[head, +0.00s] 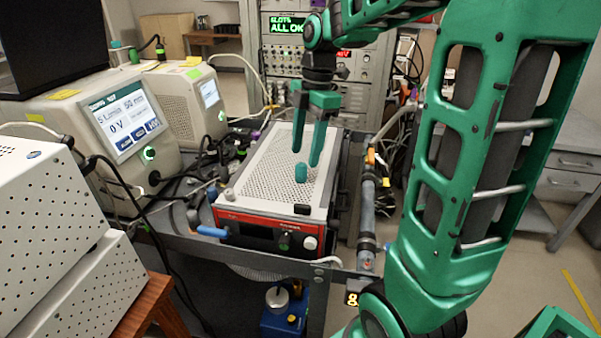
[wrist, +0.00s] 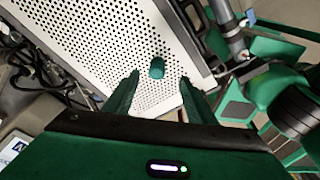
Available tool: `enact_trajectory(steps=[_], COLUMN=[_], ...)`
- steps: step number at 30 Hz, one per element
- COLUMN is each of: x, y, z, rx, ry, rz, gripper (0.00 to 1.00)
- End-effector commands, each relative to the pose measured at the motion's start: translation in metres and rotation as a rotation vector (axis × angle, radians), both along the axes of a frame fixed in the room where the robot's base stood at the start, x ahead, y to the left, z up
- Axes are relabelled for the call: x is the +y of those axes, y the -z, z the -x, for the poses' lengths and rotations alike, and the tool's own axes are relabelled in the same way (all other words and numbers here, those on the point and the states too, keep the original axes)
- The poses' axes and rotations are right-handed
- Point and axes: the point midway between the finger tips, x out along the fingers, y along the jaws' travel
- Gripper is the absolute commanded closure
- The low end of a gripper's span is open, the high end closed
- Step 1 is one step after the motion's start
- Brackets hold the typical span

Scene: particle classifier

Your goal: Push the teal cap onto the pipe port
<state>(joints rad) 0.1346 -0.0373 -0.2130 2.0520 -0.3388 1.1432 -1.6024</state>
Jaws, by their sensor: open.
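The teal cap (head: 301,173) is a small rounded cylinder on the perforated top of a red-fronted box. It also shows in the wrist view (wrist: 157,68), just beyond my fingertips. My gripper (head: 305,158) is open, fingers pointing down, just above and behind the cap in the head view. In the wrist view my gripper (wrist: 159,78) has a finger on either side of the cap's near end, with gaps; I cannot tell whether the tips reach its height. A grey pipe (head: 367,207) with dark collars runs along the cart's right side. I cannot make out which opening is its port.
Instruments with screens (head: 125,120) and cables crowd the left. My own arm fills the right of the head view. The perforated top is otherwise mostly clear.

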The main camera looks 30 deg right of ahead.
Motion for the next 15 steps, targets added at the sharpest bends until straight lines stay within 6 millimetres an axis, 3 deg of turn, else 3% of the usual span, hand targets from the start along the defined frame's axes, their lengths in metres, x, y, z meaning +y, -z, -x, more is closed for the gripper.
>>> enact_trajectory(steps=[15], x=[0.009], y=[0.052], z=[-0.007], rx=[0.001], ry=[0.0], rz=[0.0], gripper=[0.49])
